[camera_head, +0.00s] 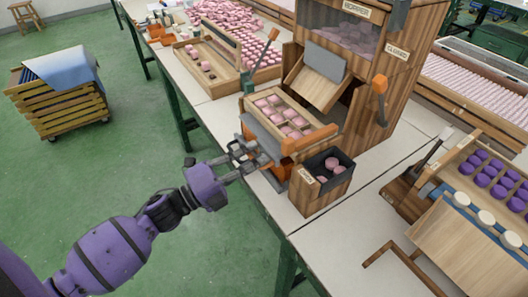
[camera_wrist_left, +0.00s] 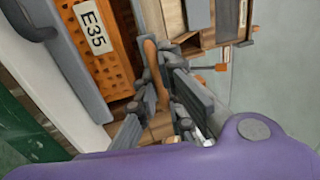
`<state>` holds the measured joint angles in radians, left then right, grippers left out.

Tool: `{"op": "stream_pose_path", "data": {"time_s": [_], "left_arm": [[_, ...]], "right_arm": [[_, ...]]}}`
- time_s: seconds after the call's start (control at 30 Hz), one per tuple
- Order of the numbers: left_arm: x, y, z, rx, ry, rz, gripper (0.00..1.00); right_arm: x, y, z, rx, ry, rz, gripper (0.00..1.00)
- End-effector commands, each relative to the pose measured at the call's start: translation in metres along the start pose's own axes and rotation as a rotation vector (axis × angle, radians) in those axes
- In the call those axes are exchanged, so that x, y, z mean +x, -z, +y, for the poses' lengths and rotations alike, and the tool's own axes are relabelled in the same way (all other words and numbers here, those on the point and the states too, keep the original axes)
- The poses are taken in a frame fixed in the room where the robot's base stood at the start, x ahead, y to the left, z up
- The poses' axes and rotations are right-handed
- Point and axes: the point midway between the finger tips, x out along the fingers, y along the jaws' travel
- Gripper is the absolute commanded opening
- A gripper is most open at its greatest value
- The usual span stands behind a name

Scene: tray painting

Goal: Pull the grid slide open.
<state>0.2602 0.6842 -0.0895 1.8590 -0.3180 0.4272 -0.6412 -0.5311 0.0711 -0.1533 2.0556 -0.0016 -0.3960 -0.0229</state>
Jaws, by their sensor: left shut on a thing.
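A wooden tray with rows of pink pieces (camera_head: 272,97) sits on a grey and orange unit in front of the wooden cabinet. My left gripper (camera_head: 258,158) is at the near left side of this unit. In the left wrist view the gripper (camera_wrist_left: 163,98) is shut on a thin brown handle (camera_wrist_left: 151,60), which stands between its fingers. An orange perforated part labelled E35 (camera_wrist_left: 92,62) lies beside it. Which part is the grid slide itself is not clear, as the fingers hide much of this side. My right gripper is not in view.
A wooden box with pink pieces (camera_head: 306,190) stands close on the right of the unit. The wooden cabinet (camera_head: 400,85) rises behind. A wooden tray (camera_head: 207,80) lies at the back left.

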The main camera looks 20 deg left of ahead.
Motion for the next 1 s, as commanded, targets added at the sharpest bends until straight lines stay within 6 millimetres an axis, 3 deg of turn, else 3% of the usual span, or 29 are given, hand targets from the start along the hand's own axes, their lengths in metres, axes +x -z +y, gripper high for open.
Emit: {"op": "stream_pose_path", "data": {"time_s": [0.1, 0.3, 0.6, 0.63, 0.77, 1.0], "left_arm": [[-0.030, -0.001, -0.004, 0.000, -0.006, -0.004, 0.00], [-0.056, 0.000, -0.009, 0.001, -0.004, -0.002, 0.00], [-0.058, 0.000, -0.009, 0.001, -0.005, -0.001, 0.00], [-0.058, 0.000, -0.009, 0.001, -0.005, -0.001, 0.11], [-0.058, 0.000, -0.009, 0.001, -0.004, -0.001, 0.28], [-0.057, 0.000, -0.010, 0.001, -0.003, -0.001, 0.28]], "right_arm": [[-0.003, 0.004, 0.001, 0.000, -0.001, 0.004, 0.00], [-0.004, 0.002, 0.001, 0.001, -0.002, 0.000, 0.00], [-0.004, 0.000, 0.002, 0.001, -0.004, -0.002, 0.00], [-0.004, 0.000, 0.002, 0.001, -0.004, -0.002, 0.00], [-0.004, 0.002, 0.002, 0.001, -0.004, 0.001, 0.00], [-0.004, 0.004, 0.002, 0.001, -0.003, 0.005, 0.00]]}}
